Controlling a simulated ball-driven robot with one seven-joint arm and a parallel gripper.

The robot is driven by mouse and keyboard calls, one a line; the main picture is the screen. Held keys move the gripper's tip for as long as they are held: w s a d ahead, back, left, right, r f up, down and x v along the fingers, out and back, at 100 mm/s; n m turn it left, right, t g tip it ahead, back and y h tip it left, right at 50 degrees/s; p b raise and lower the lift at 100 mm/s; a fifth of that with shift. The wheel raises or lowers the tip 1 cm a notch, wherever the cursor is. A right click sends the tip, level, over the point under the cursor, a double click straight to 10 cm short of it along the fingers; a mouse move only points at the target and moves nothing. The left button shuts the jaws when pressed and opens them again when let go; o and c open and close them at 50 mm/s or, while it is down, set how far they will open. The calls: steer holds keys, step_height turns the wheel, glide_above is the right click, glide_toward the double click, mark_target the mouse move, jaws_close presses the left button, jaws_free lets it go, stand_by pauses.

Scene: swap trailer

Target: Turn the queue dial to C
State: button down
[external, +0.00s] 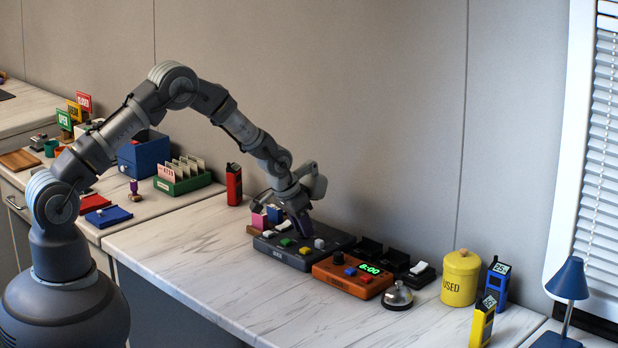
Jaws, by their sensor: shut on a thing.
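My gripper (303,228) points down onto the back part of a dark grey console (268,248) on the white marbled counter. It is shut on what appears to be the queue dial, which the fingers hide. The dial's letters and pointer cannot be read from here. The console also carries small white, green and yellow buttons.
An orange timer box (345,282) with a black knob and green display stands right in front of the console. A silver bell (397,296), a yellow canister (460,278) and dark holders (370,250) are farther right. A red device (234,185) stands behind left. The front counter is clear.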

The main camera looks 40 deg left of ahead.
steer(key=m+h+p, duration=0.1)
steer(key=m, duration=0.1)
steer(key=m+g+h, duration=0.1)
steer(key=m, duration=0.2)
steer(key=shift+w+a+p, duration=0.1)
steer(key=shift+a+p, duration=0.1)
steer(key=shift+p, duration=0.2)
steer(key=m+g+h+p, duration=0.1)
steer(key=m, duration=0.4)
steer(key=shift+w, duration=0.1)
steer(key=shift+m+g, duration=0.4)
steer(key=c, duration=0.9)
jaws_free()
steer(key=shift+f, duration=0.1)
steer(key=p+v, duration=0.2)
steer(key=v, duration=0.6)
steer(key=shift+a+f+p, duration=0.1)
steer(key=shift+p, duration=0.2)
